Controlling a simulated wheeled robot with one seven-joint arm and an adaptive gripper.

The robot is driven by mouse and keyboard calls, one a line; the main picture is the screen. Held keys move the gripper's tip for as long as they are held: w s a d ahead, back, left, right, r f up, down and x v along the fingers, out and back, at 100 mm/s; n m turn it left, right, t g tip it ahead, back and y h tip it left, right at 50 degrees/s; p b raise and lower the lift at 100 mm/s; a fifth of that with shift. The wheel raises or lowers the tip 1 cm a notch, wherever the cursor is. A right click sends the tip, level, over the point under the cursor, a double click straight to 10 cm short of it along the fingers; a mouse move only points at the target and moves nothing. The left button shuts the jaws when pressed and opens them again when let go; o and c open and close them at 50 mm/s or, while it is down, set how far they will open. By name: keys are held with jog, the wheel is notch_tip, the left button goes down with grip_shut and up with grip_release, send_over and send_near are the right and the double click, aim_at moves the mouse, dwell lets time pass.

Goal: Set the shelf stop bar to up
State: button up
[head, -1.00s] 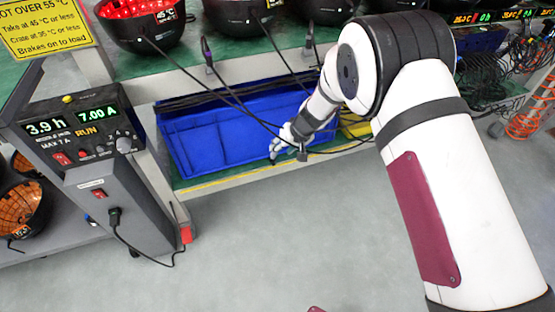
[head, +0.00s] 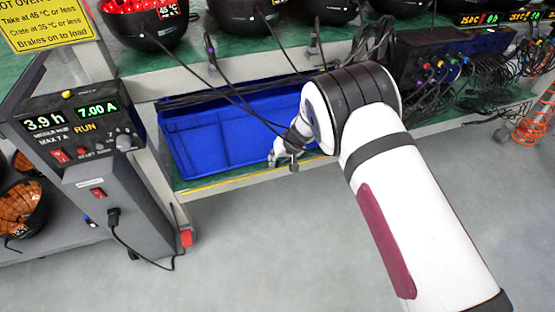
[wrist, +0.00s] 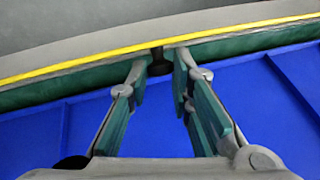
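The shelf stop bar appears to be the yellow-striped strip (head: 232,182) along the front edge of the lower shelf. It lies low, at about shelf level, in front of the blue crates. In the wrist view the yellow stripe (wrist: 80,63) crosses the top of the picture. My gripper (head: 282,165) is at this front edge. In the wrist view my gripper (wrist: 161,62) has its two fingertips apart, with a small dark piece (wrist: 158,67) between them at the bar. Whether the fingers touch it cannot be told.
Blue crates (head: 215,141) fill the lower shelf behind the bar. Black cables hang down in front of them from the upper shelf. A power unit (head: 85,130) reading 3.9 h and 7.00 A stands at the left. The grey floor (head: 260,250) in front is clear.

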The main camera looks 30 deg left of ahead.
grip_shut()
jog(key=shift+w+a+r, duration=0.1)
jog(key=shift+a, duration=0.2)
jog(key=shift+w+a+g+h+p, duration=0.1)
jog(key=shift+g+h+p, duration=0.3)
jog(key=shift+h, duration=0.1)
jog(key=o, duration=0.8)
grip_release()
